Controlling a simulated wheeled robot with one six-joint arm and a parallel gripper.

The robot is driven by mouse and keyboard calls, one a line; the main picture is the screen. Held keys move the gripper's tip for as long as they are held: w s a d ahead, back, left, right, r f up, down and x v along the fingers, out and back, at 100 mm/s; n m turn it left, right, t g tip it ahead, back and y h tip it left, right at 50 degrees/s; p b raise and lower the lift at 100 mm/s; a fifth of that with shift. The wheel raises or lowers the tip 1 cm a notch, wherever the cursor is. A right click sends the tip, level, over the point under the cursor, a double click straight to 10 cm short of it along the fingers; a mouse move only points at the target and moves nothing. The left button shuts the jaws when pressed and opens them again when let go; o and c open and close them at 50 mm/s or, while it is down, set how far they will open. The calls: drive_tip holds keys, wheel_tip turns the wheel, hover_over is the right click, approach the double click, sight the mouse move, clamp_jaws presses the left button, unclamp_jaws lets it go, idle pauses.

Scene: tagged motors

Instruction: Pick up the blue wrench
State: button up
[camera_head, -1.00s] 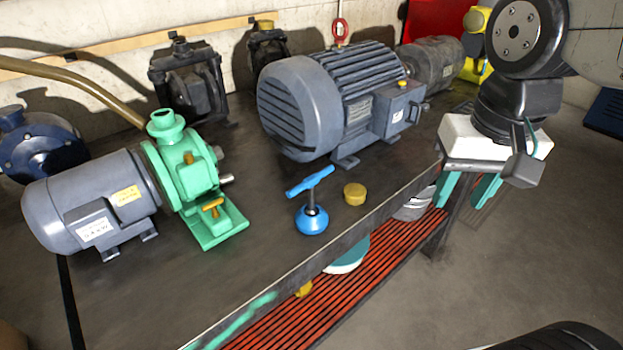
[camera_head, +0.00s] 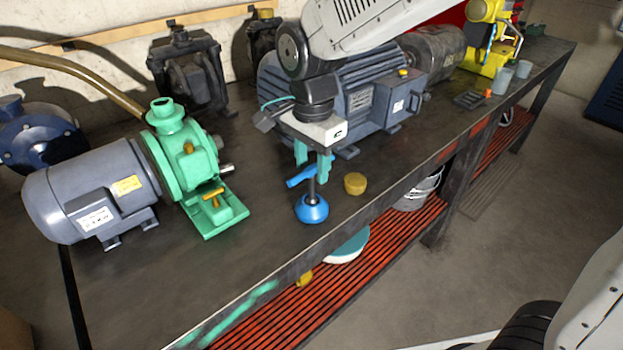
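The blue wrench is a T-handled tool with a round blue base (camera_head: 312,209) and a dark upright stem. It stands upright on the dark workbench (camera_head: 255,262), near the front edge. My gripper (camera_head: 313,166) points down with its two teal fingers apart, just above and around the wrench's crossbar. The right finger hides the right part of the crossbar. I cannot tell whether the fingers touch it. Nothing is visibly held.
A yellow round cap (camera_head: 355,184) stands just right of the wrench. A green pump (camera_head: 180,165) with a grey motor (camera_head: 92,190) is at left. A large grey-blue motor (camera_head: 367,100) stands behind my gripper. The bench in front of the pump is clear.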

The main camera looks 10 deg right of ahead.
wheel_tip(320, 180, down, 4)
drive_tip(key=shift+f, duration=0.1)
clamp_jaws()
drive_tip(key=shift+r, duration=0.25)
drive_tip(key=shift+r, duration=0.25)
drive_tip(key=r, duration=0.3)
drive_tip(key=shift+s, duration=0.3)
drive_tip(key=s+d+r, duration=0.1)
drive_tip(key=s+d, duration=0.1)
drive_tip(key=s, duration=1.3)
drive_tip(key=shift+s+d, duration=0.15)
drive_tip(key=shift+r, duration=0.1)
